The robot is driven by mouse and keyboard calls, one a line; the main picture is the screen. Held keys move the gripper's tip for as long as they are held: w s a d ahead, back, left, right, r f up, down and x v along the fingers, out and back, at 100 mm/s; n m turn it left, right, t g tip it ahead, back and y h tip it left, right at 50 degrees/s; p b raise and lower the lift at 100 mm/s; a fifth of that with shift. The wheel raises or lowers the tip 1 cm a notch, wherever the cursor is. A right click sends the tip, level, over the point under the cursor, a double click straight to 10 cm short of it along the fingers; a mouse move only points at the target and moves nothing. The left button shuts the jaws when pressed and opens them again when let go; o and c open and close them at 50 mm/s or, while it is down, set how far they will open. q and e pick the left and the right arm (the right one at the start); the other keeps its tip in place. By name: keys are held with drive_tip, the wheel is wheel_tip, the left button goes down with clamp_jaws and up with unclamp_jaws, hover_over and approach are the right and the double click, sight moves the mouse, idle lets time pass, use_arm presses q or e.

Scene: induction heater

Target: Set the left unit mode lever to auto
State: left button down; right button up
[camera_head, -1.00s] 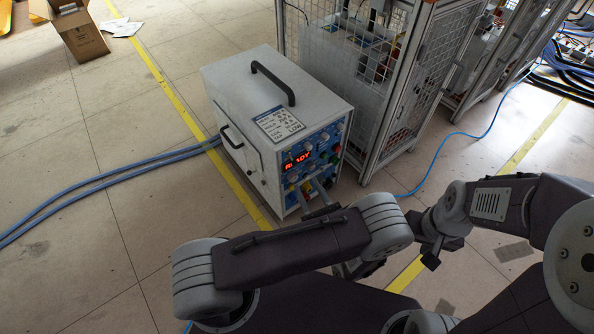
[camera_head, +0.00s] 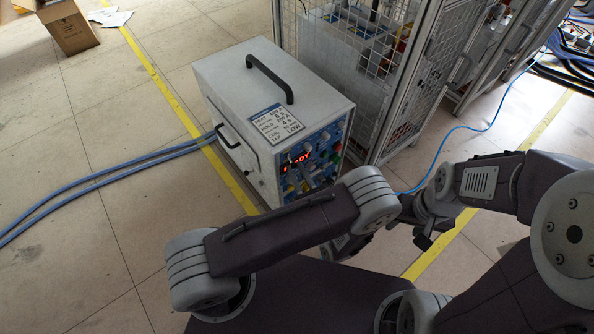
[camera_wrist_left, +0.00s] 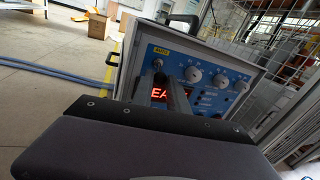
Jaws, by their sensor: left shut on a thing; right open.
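The induction heater unit (camera_head: 235,85) is a pale box with a black top handle and a blue front panel (camera_head: 318,160). Its red display (camera_head: 295,162) is lit and partly covered. In the left wrist view the panel (camera_wrist_left: 215,75) shows several round knobs and red letters "EA". My left gripper (camera_wrist_left: 168,78) reaches to the panel's left part, its fingers closed around a small part that I take for the mode lever; the fingers hide most of it. In the head view my left forearm hides these fingertips. My right gripper (camera_head: 427,238) is open and empty, right of the unit.
A mesh cage (camera_head: 425,95) stands close on the unit's right. Blue hoses (camera_head: 110,180) run from its left side across the floor. A thin blue cable (camera_head: 455,130) lies at right. Floor at left is clear; a cardboard box (camera_head: 68,25) stands far back.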

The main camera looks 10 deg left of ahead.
use_arm(q)
drive_tip(key=shift+r+p, duration=0.25)
drive_tip(key=shift+p, duration=0.2)
drive_tip(key=shift+w+a+r+n+g+h+p, duration=0.2)
drive_tip(key=shift+r+g+h+p, duration=0.75)
drive_tip(key=shift+p, duration=2.1)
drive_tip(key=shift+s+a+r+n+g+h+p, duration=0.1)
drive_tip(key=shift+r+n+g+h+p, duration=0.35)
drive_tip(key=shift+g+h+p, duration=1.75)
drive_tip(key=shift+w+a+r+n+g+h+p, duration=0.2)
drive_tip(key=shift+r+g+p, duration=0.45)
drive_tip(key=shift+p, duration=3.25)
drive_tip(key=shift+d+r, duration=0.1)
drive_tip(key=shift+d, duration=0.05)
drive_tip(key=c, duration=1.3)
unclamp_jaws()
